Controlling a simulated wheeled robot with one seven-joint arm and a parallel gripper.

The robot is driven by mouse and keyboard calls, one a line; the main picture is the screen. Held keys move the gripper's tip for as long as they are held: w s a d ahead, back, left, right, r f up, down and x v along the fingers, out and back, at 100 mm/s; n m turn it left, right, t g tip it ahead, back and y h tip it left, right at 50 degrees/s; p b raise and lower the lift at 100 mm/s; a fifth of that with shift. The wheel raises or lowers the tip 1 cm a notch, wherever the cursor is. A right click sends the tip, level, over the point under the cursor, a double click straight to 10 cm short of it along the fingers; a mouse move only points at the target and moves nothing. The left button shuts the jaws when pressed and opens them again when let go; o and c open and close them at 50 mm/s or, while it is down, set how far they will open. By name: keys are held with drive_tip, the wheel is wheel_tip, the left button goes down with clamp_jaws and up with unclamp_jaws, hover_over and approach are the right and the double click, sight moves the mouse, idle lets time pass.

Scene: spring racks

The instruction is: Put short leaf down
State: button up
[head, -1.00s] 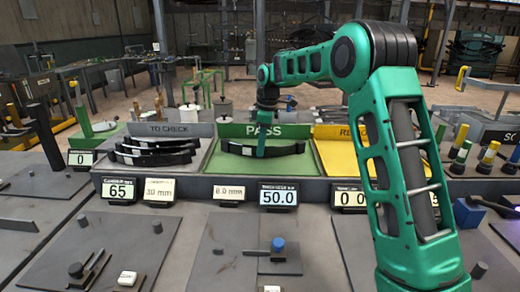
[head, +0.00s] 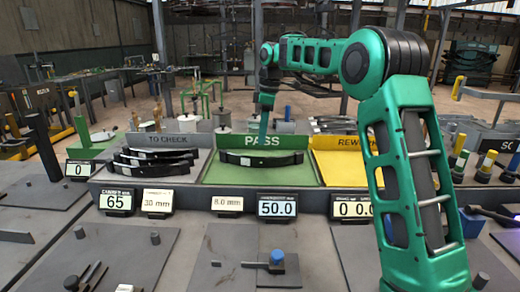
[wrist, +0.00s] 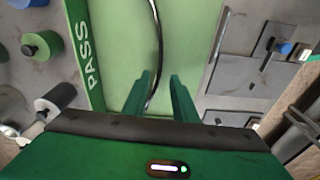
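A dark curved leaf (head: 262,159) lies in the green PASS tray (head: 221,176), along its length. In the wrist view the leaf (wrist: 157,35) is a thin dark arc on the green floor, running between the two fingers. My gripper (head: 264,146) hangs over the middle of the leaf, pointing down, a little above it. In the wrist view my gripper (wrist: 160,77) has its two green fingers apart, with nothing held between them.
The grey TO CHECK tray (head: 180,140) on the left holds several dark leaves (head: 150,160). The yellow REWORK tray (head: 340,175) on the right is partly hidden by my arm. Displays and labels line the front edge, including a 50.0 readout (head: 277,205).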

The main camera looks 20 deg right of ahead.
drive_tip(key=s+d+m+h, duration=0.1)
drive_tip(key=s+d+m, duration=0.55)
drive_tip(key=s, duration=0.65)
drive_tip(key=s+d+m, duration=0.5)
drive_tip(key=s+d, duration=0.2)
drive_tip(key=s, duration=0.6)
drive_tip(key=s+d+f+m, duration=0.1)
drive_tip(key=s+f+m, duration=0.3)
drive_tip(key=s, duration=0.8)
drive_tip(key=s+d+f+m, duration=0.1)
drive_tip(key=s+f+m, duration=0.3)
drive_tip(key=s+f, duration=0.3)
drive_tip(key=s, duration=0.5)
drive_tip(key=shift+d+f+m, duration=0.35)
drive_tip(key=shift+d+f, duration=0.05)
drive_tip(key=shift+w+f+g, duration=0.3)
drive_tip(key=shift+w+f, duration=0.05)
drive_tip(key=shift+w, duration=0.4)
drive_tip(key=shift+s+r, duration=0.1)
